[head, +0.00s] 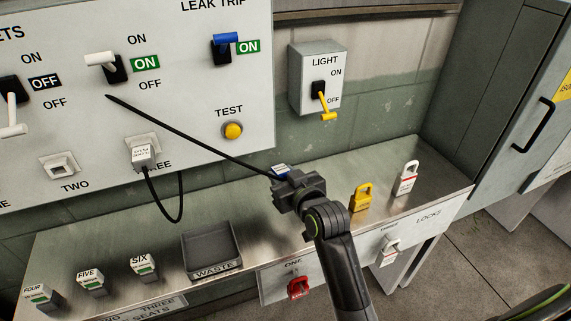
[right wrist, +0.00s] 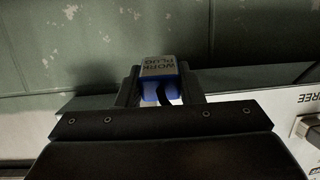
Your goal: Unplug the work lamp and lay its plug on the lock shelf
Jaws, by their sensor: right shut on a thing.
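My right gripper (head: 285,182) is shut on the work lamp's plug (head: 281,171), above the metal shelf (head: 270,222). In the right wrist view the plug (right wrist: 158,68) is blue with a grey face marked WORK PLUG, held between the fingers (right wrist: 158,90). A black cable (head: 190,143) runs from the plug up left to the panel (head: 190,85). Whether the plug touches the shelf cannot be told. The lamp itself is not in view. The shelf is marked LOCKS at its right front. My left gripper is not in view.
A yellow padlock (head: 361,198) and a white padlock (head: 406,180) stand on the shelf to the right. A WASTE tray (head: 213,269) and several plugs marked FOUR, FIVE and SIX stand left. A white plug (head: 142,154) sits at socket THREE. A LIGHT switch box (head: 305,75) is on the wall.

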